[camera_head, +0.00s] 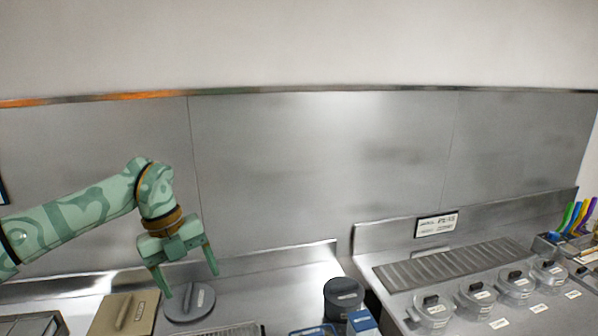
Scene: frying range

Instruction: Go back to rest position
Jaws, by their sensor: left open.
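My left arm comes in from the left, and its green gripper (190,281) points down with its two fingers spread apart and nothing between them. The fingers are above or in front of a round grey lid (203,303) on the steel counter (270,285); I cannot tell whether they touch it. My right gripper is not in view.
A tan lidded box (112,315) stands left of the round lid. A dark round container (343,295) and blue boxes (361,322) are at the bottom middle. Several clear-lidded pots (433,312) line the right counter, beside a grey ridged grate (450,264). A steel wall closes the back.

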